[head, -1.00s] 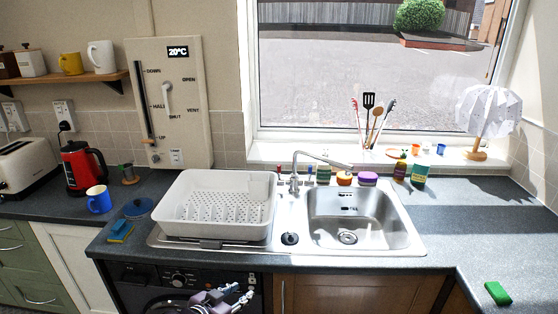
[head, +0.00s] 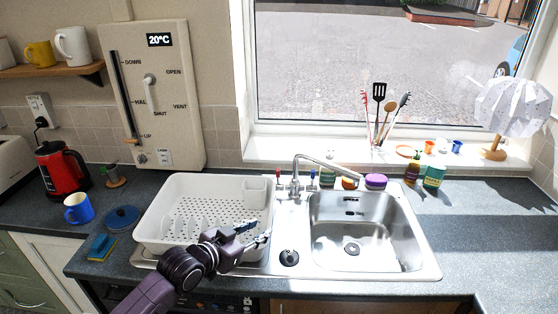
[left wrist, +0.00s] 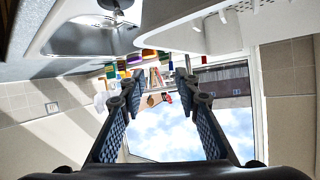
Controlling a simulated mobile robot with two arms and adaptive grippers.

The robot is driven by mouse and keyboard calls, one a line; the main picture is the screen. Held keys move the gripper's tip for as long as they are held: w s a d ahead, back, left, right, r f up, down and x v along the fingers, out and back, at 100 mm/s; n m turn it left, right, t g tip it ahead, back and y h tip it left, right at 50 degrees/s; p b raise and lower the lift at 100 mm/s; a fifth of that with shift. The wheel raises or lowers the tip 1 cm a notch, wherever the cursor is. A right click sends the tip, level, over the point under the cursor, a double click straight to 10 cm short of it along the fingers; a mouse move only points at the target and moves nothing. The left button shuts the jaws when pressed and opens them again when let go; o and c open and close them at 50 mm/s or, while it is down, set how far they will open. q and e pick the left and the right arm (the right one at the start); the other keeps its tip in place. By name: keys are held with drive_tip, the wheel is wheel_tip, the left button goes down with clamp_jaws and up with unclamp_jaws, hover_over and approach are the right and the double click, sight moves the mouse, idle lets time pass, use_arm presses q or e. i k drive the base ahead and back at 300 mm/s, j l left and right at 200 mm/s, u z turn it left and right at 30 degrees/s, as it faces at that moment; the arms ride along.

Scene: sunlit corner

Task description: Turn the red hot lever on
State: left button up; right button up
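The chrome tap (head: 296,172) stands behind the sink, between the drying rack and the basin. Its red-tipped lever (head: 277,175) is on the left side and a blue-tipped lever (head: 312,177) on the right; both look upright. My left gripper (head: 258,232) is over the front right part of the white drying rack, in front of and left of the tap, clear of the red lever. In the left wrist view its fingers (left wrist: 158,82) are spread with nothing between them. My right gripper is not in view.
The white drying rack (head: 153,228) lies under and beside my left arm. The steel sink (head: 352,230) is empty. Bottles and sponges, including a purple one (head: 376,181), line the back of the sink. A utensil pot stands on the windowsill. The right worktop is clear.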

sight(280, 187)
drive_tip(key=i, duration=0.9)
